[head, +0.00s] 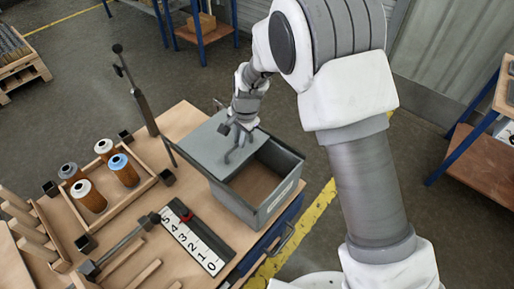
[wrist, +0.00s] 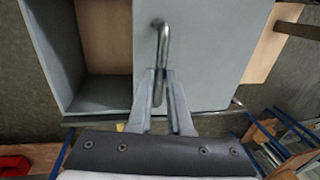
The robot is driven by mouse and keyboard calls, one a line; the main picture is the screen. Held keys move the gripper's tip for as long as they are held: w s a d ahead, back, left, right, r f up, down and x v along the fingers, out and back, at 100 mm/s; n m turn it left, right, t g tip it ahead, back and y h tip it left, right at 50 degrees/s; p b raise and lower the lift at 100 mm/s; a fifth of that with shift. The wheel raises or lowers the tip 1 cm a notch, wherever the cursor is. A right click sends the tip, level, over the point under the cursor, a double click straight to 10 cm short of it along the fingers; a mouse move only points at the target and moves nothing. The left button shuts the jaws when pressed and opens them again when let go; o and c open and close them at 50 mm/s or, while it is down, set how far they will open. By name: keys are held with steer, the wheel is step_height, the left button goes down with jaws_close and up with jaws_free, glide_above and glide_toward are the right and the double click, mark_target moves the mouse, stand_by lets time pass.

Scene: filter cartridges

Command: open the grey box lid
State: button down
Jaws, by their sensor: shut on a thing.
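The grey box (head: 240,207) stands on the wooden bench. Its flat grey lid (head: 212,141) is slid partway off toward the left, so the right part of the box is open and its brown floor shows. The lid also fills the middle right of the wrist view (wrist: 205,75), beside the open part of the box (wrist: 106,92). My gripper (head: 240,126) is above the lid, with its fingers closed around the bar handle. The handle (wrist: 162,40) stands up from the lid, and my fingertips (wrist: 161,82) meet its near end.
A wooden tray (head: 123,207) with several orange cartridges, one with a blue top (head: 123,170), lies left of the box. A numbered board (head: 192,240) lies in front of the box. A dark upright post (head: 145,112) stands at the bench's back left.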

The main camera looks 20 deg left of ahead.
mark_target(228, 144)
steer(key=shift+w+a, duration=0.35)
steer(key=shift+a, duration=0.5)
steer(key=shift+w+a, duration=0.4)
steer(key=shift+a, duration=0.5)
steer(key=shift+w+a, duration=0.35)
steer(key=shift+a, duration=0.5)
steer(key=c, duration=0.8)
jaws_free()
steer(key=shift+c, duration=0.2)
steer(key=shift+r, duration=0.1)
steer(key=s+d+r+b, duration=0.1)
steer(key=d+r, duration=0.2)
steer(key=r, duration=1.4)
steer(key=shift+s+d, duration=0.15)
steer(key=shift+s, duration=0.05)
